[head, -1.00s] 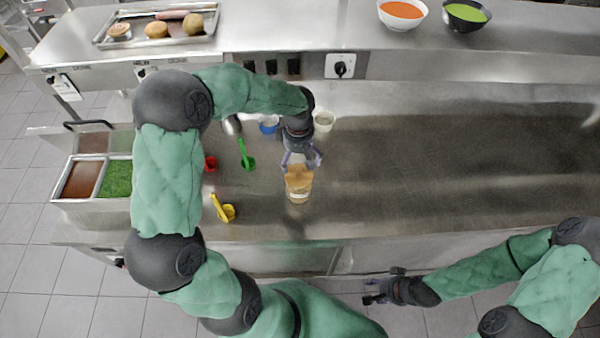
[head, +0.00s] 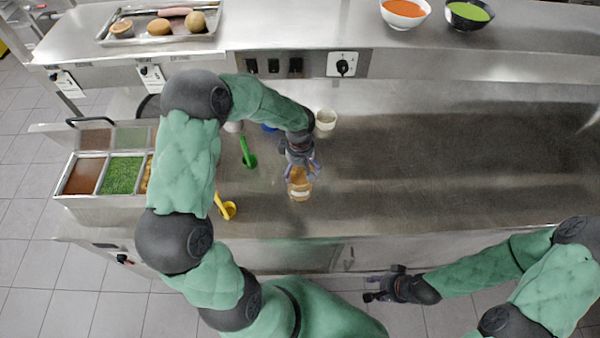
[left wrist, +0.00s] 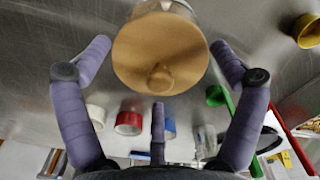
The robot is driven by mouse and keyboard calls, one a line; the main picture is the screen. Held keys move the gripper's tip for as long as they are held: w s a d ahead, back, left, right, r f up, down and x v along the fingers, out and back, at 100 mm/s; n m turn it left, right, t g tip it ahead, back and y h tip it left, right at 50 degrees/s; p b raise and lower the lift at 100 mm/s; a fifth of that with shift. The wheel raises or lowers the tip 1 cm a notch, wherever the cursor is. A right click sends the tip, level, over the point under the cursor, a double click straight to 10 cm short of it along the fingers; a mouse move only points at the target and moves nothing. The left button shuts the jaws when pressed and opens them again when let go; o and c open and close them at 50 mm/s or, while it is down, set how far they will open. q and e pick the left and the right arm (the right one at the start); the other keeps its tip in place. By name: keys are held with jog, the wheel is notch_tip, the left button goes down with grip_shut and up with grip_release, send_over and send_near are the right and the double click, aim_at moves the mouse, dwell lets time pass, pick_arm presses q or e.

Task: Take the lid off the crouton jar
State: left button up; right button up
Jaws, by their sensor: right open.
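The crouton jar (head: 300,194) stands on the steel counter, clear-walled with a tan wooden lid (head: 298,178) on top. In the left wrist view the round lid (left wrist: 140,55) and its knob face the camera, and the jar's glass (left wrist: 172,8) shows behind it. My left gripper (head: 301,171) is open just beside the lid in the head view. In the left wrist view its purple fingers stand on either side of the lid with visible gaps, and a third finger is below the knob. My right gripper (head: 373,290) is open and empty in front of the counter.
A green scoop (head: 248,153) and a yellow scoop (head: 227,209) lie left of the jar. A pale cup (head: 325,121) and a blue cup (head: 269,127) stand behind. Food bins (head: 98,204) are at left. The counter's right side is clear.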

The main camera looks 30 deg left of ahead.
pick_arm(q)
jog(key=c, duration=0.7)
jog(key=shift+s+d, duration=0.15)
jog(key=shift+s, duration=0.1)
jog(key=c, duration=0.4)
